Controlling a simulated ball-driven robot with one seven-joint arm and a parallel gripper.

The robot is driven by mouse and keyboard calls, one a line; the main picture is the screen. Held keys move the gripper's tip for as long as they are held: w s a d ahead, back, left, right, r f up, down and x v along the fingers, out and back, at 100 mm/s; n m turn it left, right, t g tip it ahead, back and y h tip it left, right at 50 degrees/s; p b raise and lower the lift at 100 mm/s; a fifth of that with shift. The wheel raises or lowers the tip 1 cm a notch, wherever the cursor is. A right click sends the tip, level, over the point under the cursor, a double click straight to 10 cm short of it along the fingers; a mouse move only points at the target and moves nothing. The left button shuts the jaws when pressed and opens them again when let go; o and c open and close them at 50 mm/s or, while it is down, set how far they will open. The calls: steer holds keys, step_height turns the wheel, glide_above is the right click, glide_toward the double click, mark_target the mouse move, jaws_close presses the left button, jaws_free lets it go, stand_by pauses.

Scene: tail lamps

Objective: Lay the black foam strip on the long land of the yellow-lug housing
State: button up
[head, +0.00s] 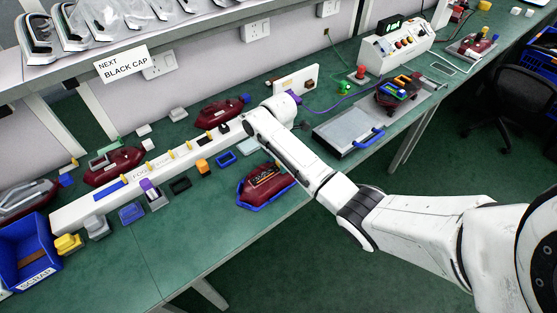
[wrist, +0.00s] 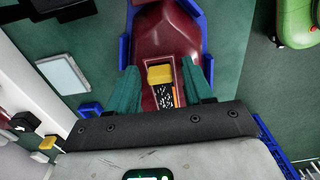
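A dark red housing (head: 257,193) lies in a blue cradle (head: 274,199) near the bench's front edge. In the wrist view the housing (wrist: 160,35) is below my gripper, with a yellow block (wrist: 160,75), a black speckled piece and an orange strip in its recess. I cannot tell if the yellow block is its lug. My gripper (wrist: 169,88) has two teal fingers apart, with nothing visibly held between them. Its fingertips look over the housing; contact is unclear. In the head view I cannot make out the fingers. I cannot identify the black foam strip with certainty.
A long white rail (head: 140,178) with yellow pegs runs along the back. Small parts stand before it, including a black frame (head: 180,185), an orange block (head: 202,167) and a blue tray (head: 226,159). Other red housings (head: 115,165) and a grey tray (head: 345,128) are on the bench.

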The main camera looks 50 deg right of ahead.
steer(key=shift+o, duration=0.3)
steer(key=shift+r, duration=0.15)
step_height(320, 180, up, 10)
steer(key=shift+r, duration=0.25)
stand_by(1.4)
